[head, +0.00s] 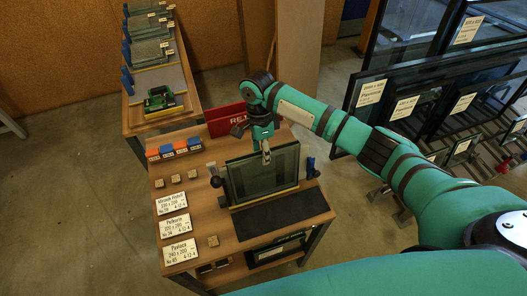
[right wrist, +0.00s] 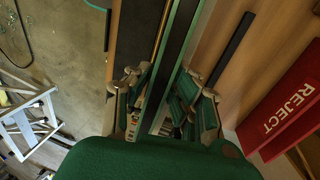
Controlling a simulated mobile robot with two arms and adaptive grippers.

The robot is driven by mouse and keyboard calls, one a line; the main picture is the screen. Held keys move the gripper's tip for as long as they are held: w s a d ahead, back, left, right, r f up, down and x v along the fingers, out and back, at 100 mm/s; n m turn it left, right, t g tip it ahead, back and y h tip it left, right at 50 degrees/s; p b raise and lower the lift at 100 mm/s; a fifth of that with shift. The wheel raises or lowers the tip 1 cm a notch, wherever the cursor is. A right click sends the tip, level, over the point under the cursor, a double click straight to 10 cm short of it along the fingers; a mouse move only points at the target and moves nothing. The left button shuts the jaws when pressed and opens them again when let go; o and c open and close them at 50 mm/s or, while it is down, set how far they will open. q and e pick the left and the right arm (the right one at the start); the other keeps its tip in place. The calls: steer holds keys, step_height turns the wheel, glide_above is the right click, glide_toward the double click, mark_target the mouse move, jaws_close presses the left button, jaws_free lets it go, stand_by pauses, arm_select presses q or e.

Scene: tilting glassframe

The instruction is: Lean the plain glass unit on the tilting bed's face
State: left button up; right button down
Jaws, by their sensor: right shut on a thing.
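The plain glass unit (head: 262,180) is a dark, greenish square pane, standing nearly upright at the tilting bed on the table. My right gripper (head: 266,153) is shut on its top edge, near the middle. In the right wrist view the fingers (right wrist: 166,103) lie on both sides of the pane, and its long green edge (right wrist: 180,40) runs up the picture. My left gripper is not in view.
A dark mat (head: 283,213) lies before the bed. Label cards (head: 172,227) and small wooden blocks are at left. A red REJECT box (head: 226,119) stands behind; it also shows in the right wrist view (right wrist: 290,105). A rack of framed panes (head: 430,95) is at right.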

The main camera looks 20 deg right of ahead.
steer(key=shift+r, duration=0.1)
steer(key=c, duration=1.1)
jaws_free()
steer(key=shift+c, duration=0.2)
steer(key=shift+o, duration=0.2)
steer(key=shift+s, duration=0.1)
step_height(320, 180, up, 12)
steer(key=w, duration=0.2)
steer(key=shift+w, duration=0.25)
steer(key=shift+f, duration=0.2)
